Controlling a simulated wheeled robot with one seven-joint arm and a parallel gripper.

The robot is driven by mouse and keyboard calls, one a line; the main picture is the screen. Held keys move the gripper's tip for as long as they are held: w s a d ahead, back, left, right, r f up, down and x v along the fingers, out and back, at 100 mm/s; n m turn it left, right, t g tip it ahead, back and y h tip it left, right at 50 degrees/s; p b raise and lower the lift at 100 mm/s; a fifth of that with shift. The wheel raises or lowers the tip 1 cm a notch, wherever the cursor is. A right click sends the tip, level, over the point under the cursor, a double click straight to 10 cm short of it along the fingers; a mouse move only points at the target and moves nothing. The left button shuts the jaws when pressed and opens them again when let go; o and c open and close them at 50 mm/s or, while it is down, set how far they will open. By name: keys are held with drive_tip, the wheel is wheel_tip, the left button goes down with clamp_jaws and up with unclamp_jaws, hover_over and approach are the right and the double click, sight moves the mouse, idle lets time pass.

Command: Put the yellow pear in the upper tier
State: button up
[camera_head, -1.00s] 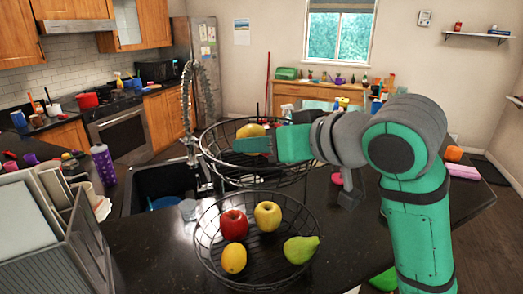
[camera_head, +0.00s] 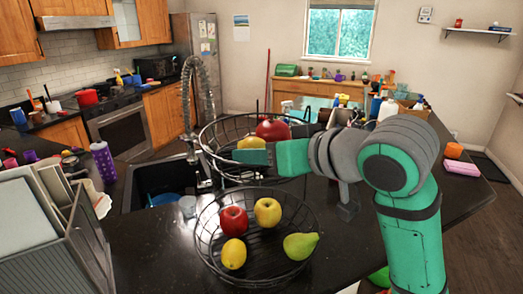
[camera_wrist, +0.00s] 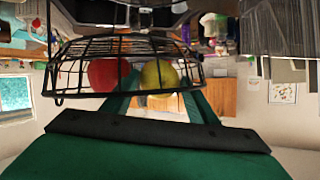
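The upper tier (camera_head: 209,133) is a round black wire basket above the lower one. The yellow pear (camera_head: 251,143) is inside its rim, partly hidden behind a teal finger and beside a red apple (camera_head: 271,130). My gripper (camera_head: 256,155) reaches over the near rim from the right. In the wrist view, which is upside down, the pear (camera_wrist: 158,74) shows through the wires between my fingers, with the red apple (camera_wrist: 106,75) next to it. The fingers appear shut on the pear. I cannot tell whether it touches the basket floor.
The lower tier (camera_head: 201,225) holds a red apple (camera_head: 233,220), a yellow apple (camera_head: 267,211), a lemon (camera_head: 233,254) and a green pear (camera_head: 300,246). A faucet (camera_head: 190,100) and sink (camera_head: 160,180) are left of the baskets. A dish rack (camera_head: 80,240) stands at the front left.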

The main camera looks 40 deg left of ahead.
drive_tip(key=shift+o, duration=0.9)
drive_tip(key=shift+r, duration=0.55)
drive_tip(key=v, duration=1.2)
